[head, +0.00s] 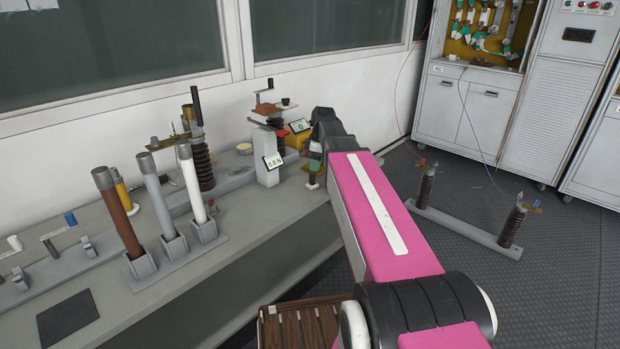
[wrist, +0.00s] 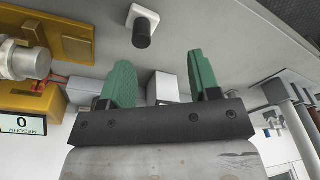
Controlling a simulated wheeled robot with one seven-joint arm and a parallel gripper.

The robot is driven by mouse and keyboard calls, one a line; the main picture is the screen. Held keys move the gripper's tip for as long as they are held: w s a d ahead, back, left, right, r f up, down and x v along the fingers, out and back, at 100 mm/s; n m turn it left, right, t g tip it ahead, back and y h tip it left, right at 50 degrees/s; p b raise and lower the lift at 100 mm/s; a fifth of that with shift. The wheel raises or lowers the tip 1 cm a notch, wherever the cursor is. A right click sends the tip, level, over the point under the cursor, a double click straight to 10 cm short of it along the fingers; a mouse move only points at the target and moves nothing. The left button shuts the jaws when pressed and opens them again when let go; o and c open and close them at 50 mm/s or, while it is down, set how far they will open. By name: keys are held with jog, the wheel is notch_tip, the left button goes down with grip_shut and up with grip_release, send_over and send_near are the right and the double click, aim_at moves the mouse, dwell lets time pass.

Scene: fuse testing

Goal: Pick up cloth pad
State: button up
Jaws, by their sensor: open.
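A flat dark grey square (head: 68,318) lies on the bench at the lower left of the head view. It may be the cloth pad, but I cannot tell its material. A small round cream-coloured piece (head: 244,147) lies on the bench near the wall; I cannot tell what it is.
A white block with a black knob (wrist: 143,28) stands just beyond the fingertips. A yellow device with a display (wrist: 24,124) is on the left in the wrist view. Brown, grey and white tubes (head: 119,210) stand upright in holders on the bench (head: 225,262).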

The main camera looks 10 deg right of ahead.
aim_at(312, 175)
jog(key=shift+w+r+n, duration=0.6)
jog(key=shift+w+r, duration=0.5)
jog(key=shift+w, duration=0.2)
jog(key=f, duration=0.5)
jog(key=shift+w+a+f, duration=0.1)
jog(key=shift+a+f, duration=0.05)
jog(key=shift+a, duration=0.1)
jog(key=shift+w+a+f, duration=0.1)
jog(key=shift+a+f, duration=0.05)
jog(key=shift+f, duration=2.5)
jog(key=c, duration=1)
